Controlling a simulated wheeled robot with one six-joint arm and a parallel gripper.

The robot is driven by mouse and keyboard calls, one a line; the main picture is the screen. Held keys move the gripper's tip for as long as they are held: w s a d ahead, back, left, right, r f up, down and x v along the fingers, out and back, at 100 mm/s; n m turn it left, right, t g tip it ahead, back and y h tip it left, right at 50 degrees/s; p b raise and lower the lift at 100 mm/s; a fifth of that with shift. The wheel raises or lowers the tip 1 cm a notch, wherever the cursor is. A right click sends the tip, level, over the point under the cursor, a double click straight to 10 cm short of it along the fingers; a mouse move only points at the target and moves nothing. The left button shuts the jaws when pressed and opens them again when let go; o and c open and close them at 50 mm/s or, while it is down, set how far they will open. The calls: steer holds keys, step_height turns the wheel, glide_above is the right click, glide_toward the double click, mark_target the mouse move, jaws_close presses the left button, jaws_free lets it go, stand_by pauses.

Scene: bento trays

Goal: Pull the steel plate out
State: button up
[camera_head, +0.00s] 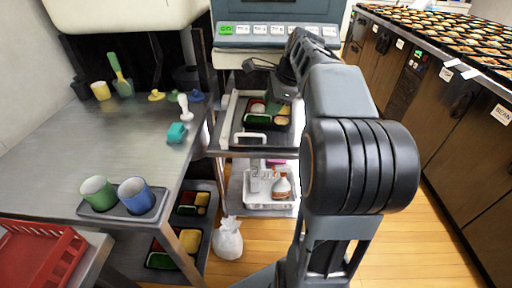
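A steel-coloured plate (228,139) forms the upper level of the stand in the middle, below the machine. It has a white handle (250,137) at its front edge and a pale rail along its left side. A dark bento tray (279,121) with red, green and yellow food lies on it. My gripper (283,97) is above the far part of the plate, over the bento tray and behind the handle. It is small and partly hidden by my arm, so its fingers are not clear. I cannot tell whether it touches anything.
A white basket (252,197) with a bottle (282,186) stands on the level below. A white bag (228,239) is on the floor. The left table (95,147) holds cups, a teal block and utensils. Dark cabinets (447,110) line the right. Wooden floor lies between.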

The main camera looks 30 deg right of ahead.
mark_target(256, 135)
steer(key=shift+m, duration=0.6)
steer(key=b+x, duration=0.1)
steer(key=x, duration=0.4)
steer(key=b+x, duration=0.2)
steer(key=x, duration=0.2)
steer(key=d+b+x, duration=0.1)
steer(key=b+x, duration=0.1)
steer(key=x, duration=0.3)
steer(key=shift+w+f, duration=0.3)
steer(key=shift+w, duration=0.1)
jaws_close()
